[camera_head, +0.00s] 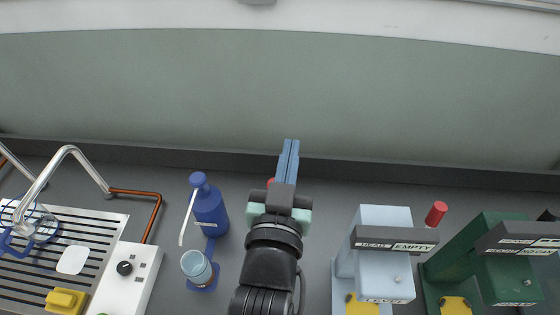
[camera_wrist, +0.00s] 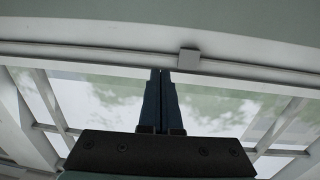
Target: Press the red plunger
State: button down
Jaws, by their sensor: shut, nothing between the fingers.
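My gripper (camera_head: 291,143) is in the middle of the head view, its blue fingers together and empty, pointing toward the back wall. A small red thing (camera_head: 270,182) shows just left of the finger bases, mostly hidden by my gripper; I cannot tell its full shape. A red cylinder (camera_head: 436,214) stands tilted between the light blue machine (camera_head: 385,219) and the green machine (camera_head: 490,262), well to the right of my gripper. I cannot tell which red part is the plunger. The wrist view shows the shut fingers (camera_wrist: 161,72) against windows, with no red part.
A blue pump bottle (camera_head: 209,208) and a light blue cup (camera_head: 196,266) stand left of my arm. Further left are a drain tray (camera_head: 92,222), a tap (camera_head: 72,152) and a white box with a black knob (camera_head: 128,284). The light blue machine is labelled EMPTY.

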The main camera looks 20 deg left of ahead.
jog(key=s+a+f+g, duration=0.1)
jog(key=s+f, duration=0.1)
jog(key=f, duration=0.3)
jog(key=s+a+f+g+p, duration=0.1)
jog(key=s+f, duration=0.2)
jog(key=f, duration=0.2)
jog(key=shift+s+n+g, duration=0.25)
jog(key=shift+n+g, duration=0.15)
jog(key=p+x, duration=0.2)
jog(key=x, duration=0.8)
jog(key=shift+w+a+r, duration=0.15)
notch_tip(320, 180, down, 3)
jog(key=shift+r+p, duration=0.1)
jog(key=shift+p, duration=0.25)
jog(key=shift+f, duration=0.7)
